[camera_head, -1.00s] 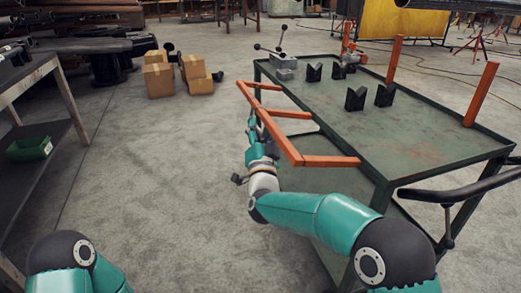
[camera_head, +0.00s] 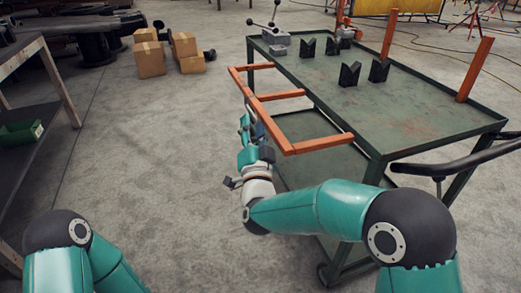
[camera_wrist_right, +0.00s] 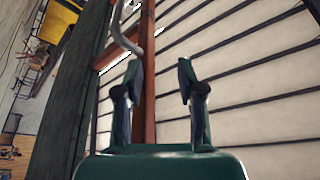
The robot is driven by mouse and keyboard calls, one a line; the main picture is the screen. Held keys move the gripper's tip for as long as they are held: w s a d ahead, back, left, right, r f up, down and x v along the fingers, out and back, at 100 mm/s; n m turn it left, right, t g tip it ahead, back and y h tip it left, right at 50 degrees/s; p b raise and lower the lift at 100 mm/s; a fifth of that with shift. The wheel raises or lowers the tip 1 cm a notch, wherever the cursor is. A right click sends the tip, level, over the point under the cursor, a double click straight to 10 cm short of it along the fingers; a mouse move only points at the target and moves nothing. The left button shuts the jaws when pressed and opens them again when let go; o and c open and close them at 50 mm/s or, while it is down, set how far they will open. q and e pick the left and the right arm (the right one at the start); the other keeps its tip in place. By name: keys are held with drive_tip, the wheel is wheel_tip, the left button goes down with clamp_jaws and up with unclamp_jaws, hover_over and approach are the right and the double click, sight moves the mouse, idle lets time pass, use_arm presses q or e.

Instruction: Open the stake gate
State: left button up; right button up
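The stake gate is an orange frame (camera_head: 271,117) with a long outer bar and crossbars, leaning outward from the left side of the green cart (camera_head: 430,123). The crossbar ends meet the cart's edge. My right gripper (camera_head: 250,117) is at the outer bar from outside and below, its tips partly hidden in the head view. In the right wrist view, my right gripper (camera_wrist_right: 159,66) has its fingers apart, with an orange bar (camera_wrist_right: 149,100) between or just beyond them; contact cannot be told. My left gripper is out of view.
Black V-blocks (camera_head: 349,74) and a grey clamp device (camera_head: 272,38) stand on the cart top. Orange posts (camera_head: 475,70) rise along the far edge. A black handle (camera_head: 460,160) sticks out at right. Cardboard boxes (camera_head: 150,58) lie on the floor; floor left of the gate is clear.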

drive_tip(key=d+b+v, duration=0.1)
drive_tip(key=b+v, duration=0.2)
drive_tip(key=v, duration=0.6)
drive_tip(key=d+f+b+v, duration=0.1)
drive_tip(key=b+v, duration=0.2)
drive_tip(key=v, duration=0.7)
drive_tip(key=shift+w+d+f, duration=0.25)
drive_tip(key=shift+w+d, duration=0.1)
drive_tip(key=shift+d, duration=0.05)
idle(0.6)
idle(0.5)
